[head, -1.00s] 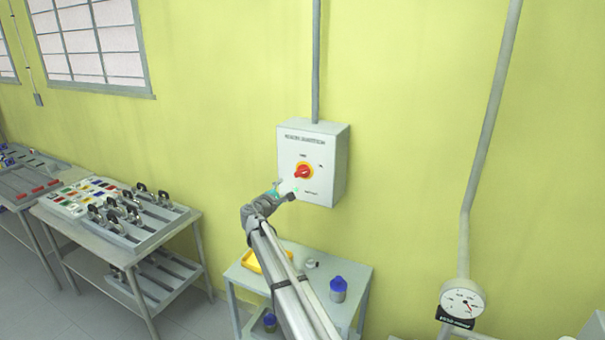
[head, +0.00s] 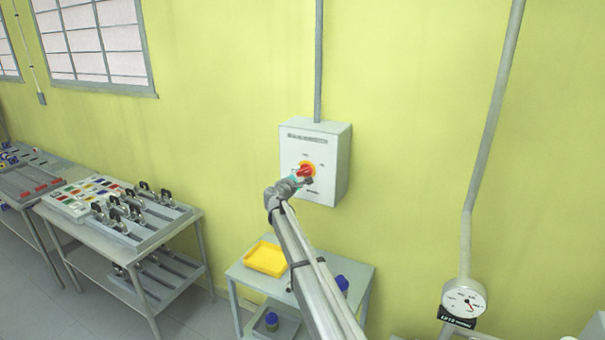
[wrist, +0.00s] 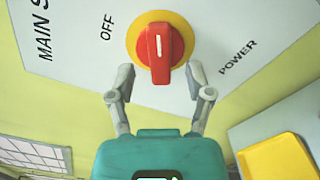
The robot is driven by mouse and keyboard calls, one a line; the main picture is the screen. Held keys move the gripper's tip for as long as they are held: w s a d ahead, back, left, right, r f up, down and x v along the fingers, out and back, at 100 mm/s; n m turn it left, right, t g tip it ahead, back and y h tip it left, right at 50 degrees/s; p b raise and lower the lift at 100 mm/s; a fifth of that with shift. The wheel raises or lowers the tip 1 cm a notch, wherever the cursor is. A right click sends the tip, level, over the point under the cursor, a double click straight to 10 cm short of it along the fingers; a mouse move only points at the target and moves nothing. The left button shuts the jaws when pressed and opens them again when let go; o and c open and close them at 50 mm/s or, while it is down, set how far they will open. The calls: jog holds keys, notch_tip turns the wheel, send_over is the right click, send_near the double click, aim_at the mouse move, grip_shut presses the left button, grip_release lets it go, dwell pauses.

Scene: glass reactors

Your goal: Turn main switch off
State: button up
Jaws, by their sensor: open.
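The main switch is a red rotary knob (wrist: 158,52) on a yellow round plate (wrist: 135,36), set in a white-grey wall box (head: 333,187). The knob also shows in the head view (head: 306,170). In the wrist view the knob's white mark points up and down the picture, and the label "OFF" (wrist: 107,27) is left of it. My gripper (wrist: 160,80) is open, its two fingers apart on either side of the knob's lower end. I cannot tell whether a finger touches the knob. In the head view my gripper (head: 300,180) covers the lower part of the knob area.
Below the box stands a small grey table (head: 240,272) with a yellow tray (head: 266,258) and a blue-capped container (head: 342,284). A bench with several padlocks (head: 120,222) is at left. A pipe (head: 465,240) and gauge (head: 464,299) are at right.

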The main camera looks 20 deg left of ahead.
aim_at(303, 173)
jog(key=shift+w+d, duration=0.1)
jog(key=shift+w, duration=1.45)
